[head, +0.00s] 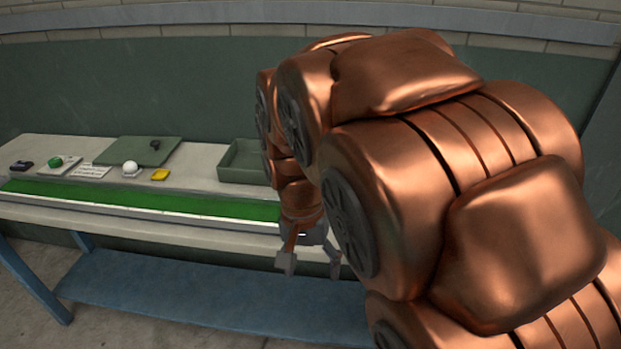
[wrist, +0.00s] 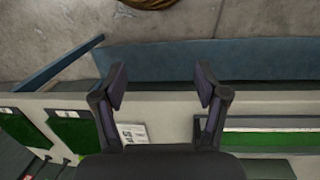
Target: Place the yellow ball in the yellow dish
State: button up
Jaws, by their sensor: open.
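My gripper (head: 310,266) hangs in front of the bench's front edge, its fingers apart and empty. It also shows in the wrist view (wrist: 161,82), over the bench edge and the lower blue shelf. A small flat yellow item (head: 160,174), perhaps the yellow dish, lies on the bench behind the green strip, well to the left of my gripper. I see no yellow ball in either view; my arm hides the right part of the bench.
A green board (head: 150,146) lies behind. A green tray (head: 240,160) sits near my arm. The turf strip (head: 150,200) runs along the front.

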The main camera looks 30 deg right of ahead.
jog(key=w+d+m+p, duration=0.3)
jog(key=w+d+m, duration=0.2)
jog(key=w+m, duration=0.2)
jog(key=w+d+r+m+p, duration=0.1)
jog(key=w+d+m+p, duration=0.3)
jog(key=w, duration=0.7)
jog(key=w+d+r+m+p, duration=0.1)
jog(key=w+d+m+p, duration=0.2)
jog(key=w+d+m, duration=0.5)
jog(key=shift+w+d+r+m+t+p, duration=0.15)
jog(key=shift+w+m+t+p, duration=0.2)
jog(key=shift+w+m, duration=0.7)
notch_tip(320, 180, down, 3)
jog(key=shift+w+d+r+m+p, duration=0.1)
jog(key=shift+d+m+p, duration=0.05)
jog(key=shift+m+p, duration=0.3)
jog(key=f+p, duration=0.1)
jog(key=d+f+p, duration=0.1)
jog(key=f, duration=0.1)
jog(key=s+f+p, duration=0.1)
jog(key=shift+s+d+f, duration=0.1)
jog(key=shift+d+f, duration=0.05)
jog(key=shift+f, duration=0.55)
jog(key=c, duration=1.3)
